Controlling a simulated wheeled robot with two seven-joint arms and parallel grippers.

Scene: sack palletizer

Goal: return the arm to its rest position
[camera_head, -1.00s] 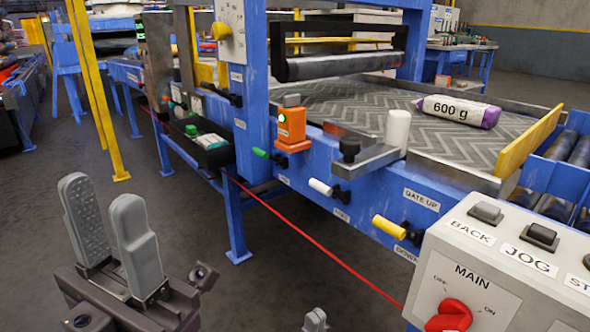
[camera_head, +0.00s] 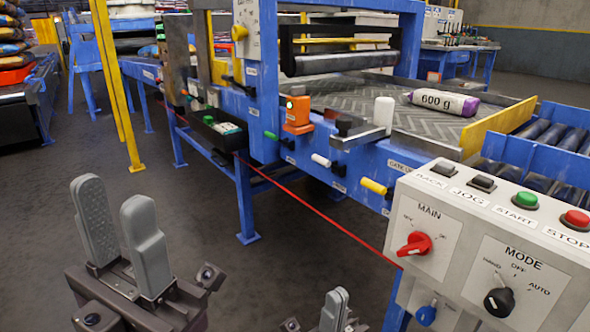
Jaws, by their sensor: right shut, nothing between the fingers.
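My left gripper (camera_head: 112,193) is at the lower left, fingers pointing up. Its two grey fingers stand apart with nothing between them. My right gripper (camera_head: 338,299) shows only its finger tips and part of its body at the bottom edge. Its fingers are together and hold nothing. It is left of the grey control panel (camera_head: 462,222), apart from it in the picture. Neither gripper appears to touch anything. The rest of both arms is out of view.
The panel carries a red MAIN knob (camera_head: 414,244), a black MODE knob (camera_head: 498,302) and several buttons. Behind it runs a blue conveyor frame (camera_head: 340,165) with a 600 g sack (camera_head: 443,103) on its belt. A red cord (camera_head: 310,207) slants along it. Open floor lies at left.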

